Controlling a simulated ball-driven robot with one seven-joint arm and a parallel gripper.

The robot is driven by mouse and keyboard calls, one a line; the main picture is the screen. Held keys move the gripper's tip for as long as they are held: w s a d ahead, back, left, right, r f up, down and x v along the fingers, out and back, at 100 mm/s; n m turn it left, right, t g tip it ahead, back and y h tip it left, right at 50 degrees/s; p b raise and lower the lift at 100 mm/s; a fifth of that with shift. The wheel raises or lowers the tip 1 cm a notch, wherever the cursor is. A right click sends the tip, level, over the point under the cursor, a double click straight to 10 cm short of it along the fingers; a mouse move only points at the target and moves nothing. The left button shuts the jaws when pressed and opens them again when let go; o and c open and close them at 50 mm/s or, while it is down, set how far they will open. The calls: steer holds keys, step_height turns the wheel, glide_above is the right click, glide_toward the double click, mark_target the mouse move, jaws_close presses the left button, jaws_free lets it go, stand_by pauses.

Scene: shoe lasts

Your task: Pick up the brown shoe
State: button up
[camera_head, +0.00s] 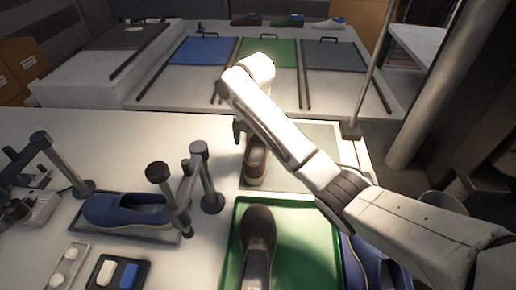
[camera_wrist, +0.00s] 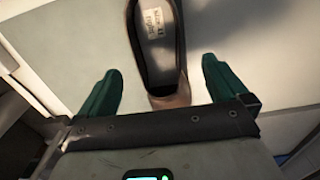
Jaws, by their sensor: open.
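The brown shoe (camera_head: 256,165) sits on a pale grey-green mat (camera_head: 300,158) on the white table, partly hidden behind my arm. My gripper (camera_wrist: 160,68) is open, with one green finger on each side of the heel and a gap on both sides. In the head view only one green finger of my gripper (camera_head: 238,131) shows clearly, at the shoe's left. The shoe's far end is cut off in the wrist view.
A dark shoe (camera_head: 259,240) lies on a green tray (camera_head: 312,222) in front. A blue shoe (camera_head: 362,262) is at its right. Another blue shoe (camera_head: 108,209) sits among dark posts (camera_head: 207,175) at left. Blue, green and grey panels lie on the back table.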

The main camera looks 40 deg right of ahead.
mark_target(256, 159)
step_height(256, 159, down, 8)
steer(key=shift+d+f+p, duration=0.1)
steer(key=shift+d+p, duration=0.05)
steer(key=shift+p, duration=0.25)
steer(key=c, duration=1.4)
